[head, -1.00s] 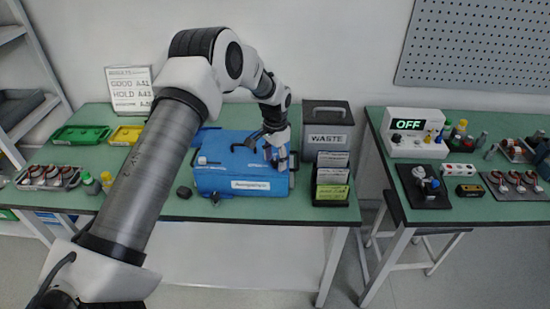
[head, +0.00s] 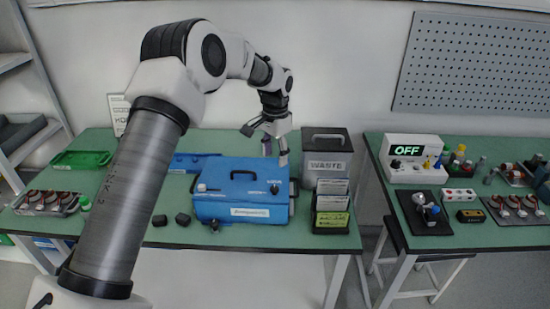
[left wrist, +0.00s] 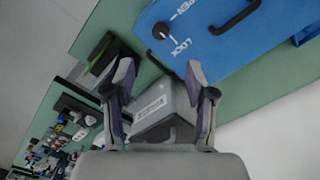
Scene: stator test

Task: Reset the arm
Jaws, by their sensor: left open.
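My left gripper (head: 268,150) hangs from my raised left arm above the back right part of the blue box (head: 240,197). Its fingers are apart with nothing between them, as the left wrist view (left wrist: 158,80) also shows. The box is closed, with a dark handle on top and a white label on its front. The left wrist view shows the box (left wrist: 235,60) with its round knob (left wrist: 162,30) beside the words OPEN and LOCK. My right gripper is in neither view.
The grey WASTE bin (head: 327,151) stands right of the box, with a card rack (head: 331,212) in front of it. A green tray (head: 80,159) and a tray of parts (head: 47,202) lie left. A meter reading OFF (head: 410,158) stands on the right table.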

